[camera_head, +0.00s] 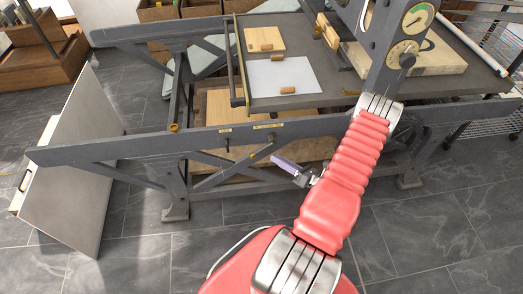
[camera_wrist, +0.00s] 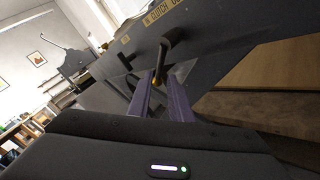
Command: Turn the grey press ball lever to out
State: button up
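The grey press (camera_head: 330,128) fills the middle of the head view, and its long front rail carries small labels. A small orange spot shows there. My gripper (camera_wrist: 160,88) has its fingers apart; in the head view my gripper (camera_head: 276,159) is just below the rail's label.
A grey board (camera_head: 75,165) leans at the press's left. The press bed (camera_head: 300,45) holds a white sheet and wooden blocks. A gauge (camera_head: 417,18) sits on the upright near my arm. Tiled floor (camera_head: 410,235) is clear in front.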

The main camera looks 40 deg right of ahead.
aim_at(262, 150)
jog(key=w, duration=0.3)
jog(key=w+a, duration=0.1)
jog(key=w, duration=0.4)
jog(key=shift+w+a, duration=0.35)
jog(key=shift+c, duration=0.6)
grip_shut()
